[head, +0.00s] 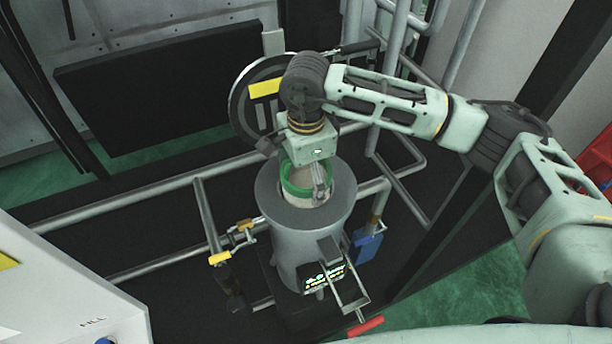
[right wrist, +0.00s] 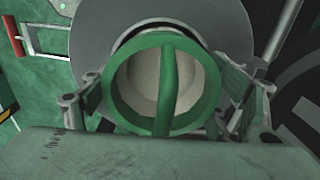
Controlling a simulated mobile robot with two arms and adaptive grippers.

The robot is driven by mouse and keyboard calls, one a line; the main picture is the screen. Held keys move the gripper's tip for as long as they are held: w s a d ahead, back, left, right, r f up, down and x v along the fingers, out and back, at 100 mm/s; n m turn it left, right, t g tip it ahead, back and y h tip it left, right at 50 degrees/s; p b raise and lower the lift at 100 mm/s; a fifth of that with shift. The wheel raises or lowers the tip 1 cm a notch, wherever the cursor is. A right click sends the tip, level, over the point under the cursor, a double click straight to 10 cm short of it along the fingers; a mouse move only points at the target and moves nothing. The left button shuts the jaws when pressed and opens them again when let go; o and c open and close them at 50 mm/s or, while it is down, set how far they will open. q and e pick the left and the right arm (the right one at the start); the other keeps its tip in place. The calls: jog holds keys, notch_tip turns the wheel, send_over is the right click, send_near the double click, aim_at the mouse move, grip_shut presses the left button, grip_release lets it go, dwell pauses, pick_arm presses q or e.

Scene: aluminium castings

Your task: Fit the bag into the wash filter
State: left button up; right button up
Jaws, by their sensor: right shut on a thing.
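The bag is an off-white cloth bag (right wrist: 143,80) with a green ring and a green handle across it (head: 292,185). The wash filter (head: 287,238) is a grey upright cylinder with a wide flat rim and an open top. My right gripper (head: 310,184) points down over the filter mouth and is shut on the bag. In the right wrist view its fingers stand at both sides of the green ring. The bag's lower part is inside the mouth, and the ring appears a little above the rim. My left gripper is not in view.
A round dark lid (head: 239,104) with a yellow label (head: 264,88) stands open behind the filter. Pipes with yellow-handled valves (head: 220,258) run at the left. A blue tag (head: 367,246) and a bracket with a red handle (head: 366,326) are at the right and front.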

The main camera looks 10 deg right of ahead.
jog(key=shift+f, duration=0.2)
jog(key=o, duration=1.7)
jog(key=shift+o, duration=0.2)
jog(key=shift+r, duration=0.1)
jog(key=shift+r+p, duration=0.7)
jog(key=shift+p, duration=0.15)
notch_tip(320, 180, up, 11)
jog(key=b, duration=0.3)
jog(key=shift+f+b, duration=0.15)
jog(key=shift+b, duration=0.2)
jog(key=shift+r, duration=0.5)
